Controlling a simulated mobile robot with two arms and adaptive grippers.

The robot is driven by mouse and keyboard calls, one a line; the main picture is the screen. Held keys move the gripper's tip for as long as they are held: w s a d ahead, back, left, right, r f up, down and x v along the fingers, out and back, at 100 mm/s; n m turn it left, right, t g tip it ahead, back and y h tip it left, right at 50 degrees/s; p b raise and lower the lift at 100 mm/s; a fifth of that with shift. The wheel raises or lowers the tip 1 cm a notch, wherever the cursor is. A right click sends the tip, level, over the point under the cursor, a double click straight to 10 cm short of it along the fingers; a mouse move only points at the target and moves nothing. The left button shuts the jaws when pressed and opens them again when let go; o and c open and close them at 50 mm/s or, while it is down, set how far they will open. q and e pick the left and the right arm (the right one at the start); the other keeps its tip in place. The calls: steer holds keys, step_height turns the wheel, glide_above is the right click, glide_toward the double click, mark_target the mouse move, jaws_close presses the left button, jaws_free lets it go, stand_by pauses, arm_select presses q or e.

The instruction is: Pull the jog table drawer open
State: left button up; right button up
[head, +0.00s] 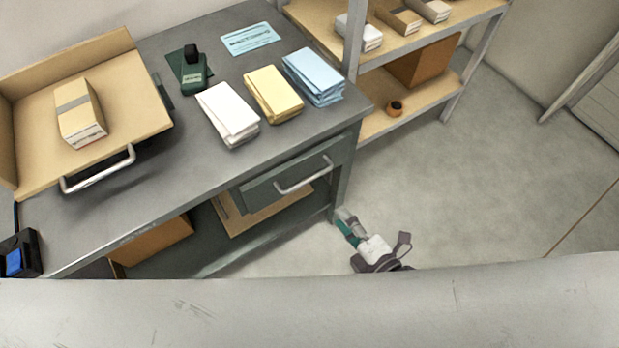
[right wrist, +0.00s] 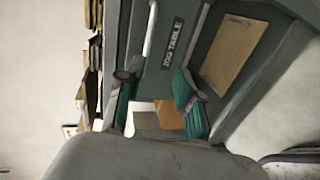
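The jog table (head: 185,165) is a grey bench with a drawer (head: 262,192) at its right end, under the top. The drawer front looks shut or nearly so and carries a pale bar handle (head: 304,176). In the right wrist view the handle (right wrist: 150,30) stands beside a plate reading JOG TABLE (right wrist: 172,42). My right gripper (head: 345,222) is low by the table's front right leg, apart from the handle. Its teal-padded fingers (right wrist: 157,88) are spread with nothing gripped between them. My left gripper is out of view.
On the top are white (head: 228,112), yellow (head: 273,93) and blue (head: 314,76) paper stacks. A tan tray (head: 140,90) holding a paper ream (head: 80,112) stands at left. A shelf unit (head: 395,45) stands behind right. The floor (head: 480,190) right of the table is clear.

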mark_target(310, 178)
steer(key=shift+n, duration=0.3)
steer(key=x, duration=0.4)
steer(key=r+x, duration=0.1)
steer(key=x, duration=0.4)
steer(key=r+x, duration=0.1)
steer(key=x, duration=0.3)
steer(key=shift+w+a, duration=0.35)
steer(key=shift+a, duration=0.15)
jaws_close()
